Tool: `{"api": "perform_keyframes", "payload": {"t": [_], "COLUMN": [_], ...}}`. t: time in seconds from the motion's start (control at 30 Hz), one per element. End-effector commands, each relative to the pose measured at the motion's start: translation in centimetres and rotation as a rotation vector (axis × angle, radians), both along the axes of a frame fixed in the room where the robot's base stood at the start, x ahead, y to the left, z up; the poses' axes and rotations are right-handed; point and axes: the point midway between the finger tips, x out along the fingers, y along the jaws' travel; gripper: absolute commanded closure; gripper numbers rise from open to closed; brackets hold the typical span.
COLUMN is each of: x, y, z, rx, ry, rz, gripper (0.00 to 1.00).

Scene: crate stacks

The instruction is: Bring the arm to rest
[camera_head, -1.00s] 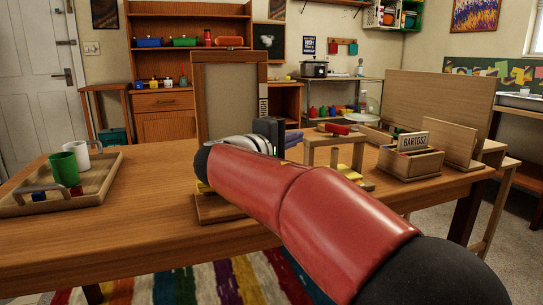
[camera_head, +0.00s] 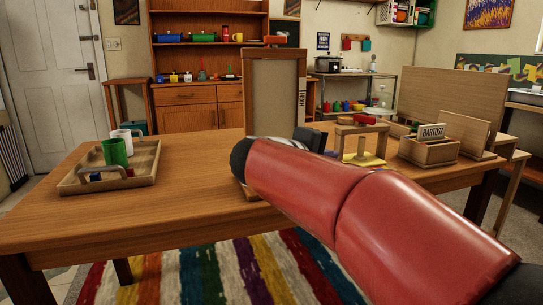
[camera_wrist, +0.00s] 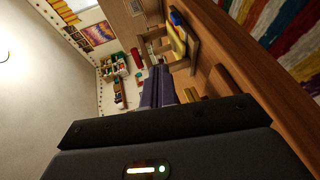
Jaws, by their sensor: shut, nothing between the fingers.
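My red arm (camera_head: 330,195) reaches from the lower right over the wooden table (camera_head: 190,200). My gripper is mostly hidden behind the arm's dark joint in the head view; only a dark part of it shows. In the wrist view my gripper (camera_wrist: 159,84) has its two purplish fingers together, with nothing between them. It points past the small wooden stand, which shows at the upper right there.
An upright framed board (camera_head: 273,95) stands close behind the arm. A wooden stand (camera_head: 361,130) with a red piece on top and a box labelled BARTOSZ (camera_head: 428,153) are to the right. A tray (camera_head: 75,184) with green and white mugs is at the left.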

Motion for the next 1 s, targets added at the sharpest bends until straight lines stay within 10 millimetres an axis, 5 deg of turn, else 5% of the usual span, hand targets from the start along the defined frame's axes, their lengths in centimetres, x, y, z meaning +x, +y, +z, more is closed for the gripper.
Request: {"api": "perform_keyframes", "payload": {"t": [0.27,0.4,0.63,0.8,1.0], "x": [-7.2,-13.5,-23.9,-27.1,-27.7], "y": [-5.1,-7.1,-5.9,-4.2,-3.6], "z": [-4.8,-9.1,-16.6,-19.1,-19.8], "rx": [0.282,0.539,1.067,1.295,1.357], "ry": [0.125,0.185,0.183,0.139,0.125], "rz": [-0.076,-0.137,-0.237,-0.275,-0.284], "gripper": [1.00,1.00,1.00,1.00,1.00]}}
